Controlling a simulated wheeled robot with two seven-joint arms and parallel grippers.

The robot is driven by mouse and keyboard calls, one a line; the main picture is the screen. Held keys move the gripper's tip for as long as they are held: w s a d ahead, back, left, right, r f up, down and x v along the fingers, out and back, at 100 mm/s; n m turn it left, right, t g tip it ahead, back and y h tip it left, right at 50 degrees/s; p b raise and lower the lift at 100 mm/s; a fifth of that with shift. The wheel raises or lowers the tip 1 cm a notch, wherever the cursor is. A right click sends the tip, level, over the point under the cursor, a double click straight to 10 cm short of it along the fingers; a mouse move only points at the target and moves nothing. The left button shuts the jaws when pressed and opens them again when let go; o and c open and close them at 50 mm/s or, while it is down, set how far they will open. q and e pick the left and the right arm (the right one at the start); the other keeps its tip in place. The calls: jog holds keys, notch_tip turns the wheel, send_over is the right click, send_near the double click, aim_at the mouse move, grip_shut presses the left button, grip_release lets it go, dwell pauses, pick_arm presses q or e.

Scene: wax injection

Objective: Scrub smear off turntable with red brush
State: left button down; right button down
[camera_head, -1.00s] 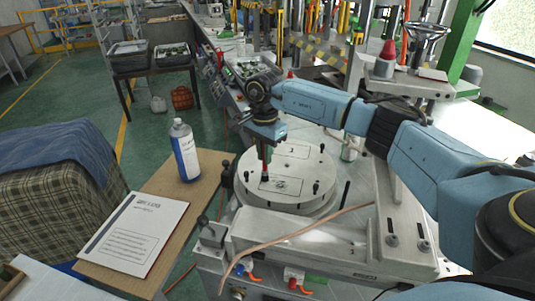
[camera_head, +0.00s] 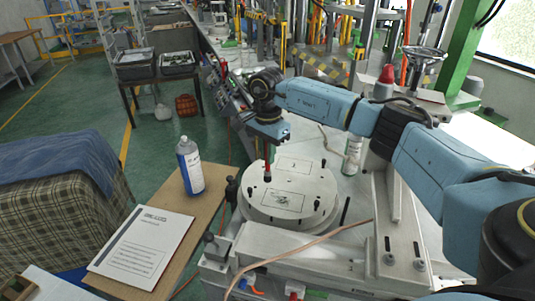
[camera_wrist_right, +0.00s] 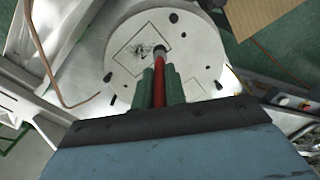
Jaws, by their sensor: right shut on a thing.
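The turntable (camera_head: 318,207) is a round pale disc on the machine, with small dark knobs and outlined rectangles on top. A dark grey smear (camera_head: 284,200) lies inside the nearer rectangle; it also shows in the right wrist view (camera_wrist_right: 143,49). My right gripper (camera_head: 268,141) is above the disc's left part, its green fingers (camera_wrist_right: 160,84) shut on the red brush (camera_head: 267,162). The brush points down, with its tip at the rectangle's edge, beside the smear. I cannot tell whether the tip touches the disc. My left gripper is not in view.
A tan hose (camera_head: 300,243) crosses the machine's front. Another bottle (camera_head: 352,156) stands behind the turntable at right.

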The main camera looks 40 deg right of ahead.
jog(key=shift+r+p, duration=1.15)
jog(key=shift+r, duration=0.4)
jog(key=shift+f, duration=0.1)
